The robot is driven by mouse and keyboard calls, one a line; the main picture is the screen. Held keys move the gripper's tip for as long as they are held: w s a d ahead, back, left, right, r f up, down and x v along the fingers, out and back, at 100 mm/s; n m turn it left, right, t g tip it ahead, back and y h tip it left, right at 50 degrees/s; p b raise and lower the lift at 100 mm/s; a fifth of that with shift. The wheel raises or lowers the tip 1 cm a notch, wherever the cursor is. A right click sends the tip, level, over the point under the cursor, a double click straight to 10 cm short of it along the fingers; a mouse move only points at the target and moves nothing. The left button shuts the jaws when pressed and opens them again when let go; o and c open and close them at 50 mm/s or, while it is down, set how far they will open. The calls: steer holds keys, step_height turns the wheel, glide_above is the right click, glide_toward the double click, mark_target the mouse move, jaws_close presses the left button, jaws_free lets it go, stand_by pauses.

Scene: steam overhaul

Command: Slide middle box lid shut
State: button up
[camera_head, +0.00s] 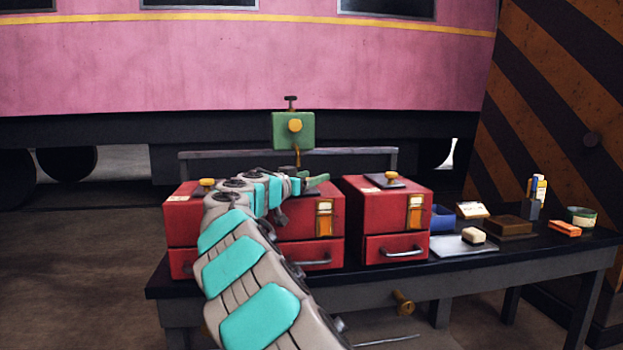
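Three red boxes stand in a row on a dark workbench (480,268). The middle box (309,253) has a drawer with a metal handle and an orange-and-cream label on its front. My arm crosses in front of its left side and over its top, so most of its lid is hidden; I cannot tell how far the lid is shut. My gripper (318,181), with green fingers, is just above the middle box's top. Whether it touches the lid or holds anything is unclear.
The left box (181,228) and right box (385,222) flank the middle one, with yellow knobs on top. A green box (293,131) with a yellow knob stands behind. A grey rail (365,160) runs behind the boxes. Small items, including a soap-like block (473,235), crowd the bench's right.

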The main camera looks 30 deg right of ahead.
mark_target(293, 198)
steer(key=shift+o, duration=0.3)
steer(key=shift+b+v, duration=0.6)
steer(key=shift+v, duration=3.3)
steer(key=shift+s+r, duration=0.1)
steer(key=shift+c, duration=0.2)
steer(key=x, duration=0.5)
steer(key=shift+f+b, duration=0.25)
steer(key=shift+b, duration=0.05)
jaws_close()
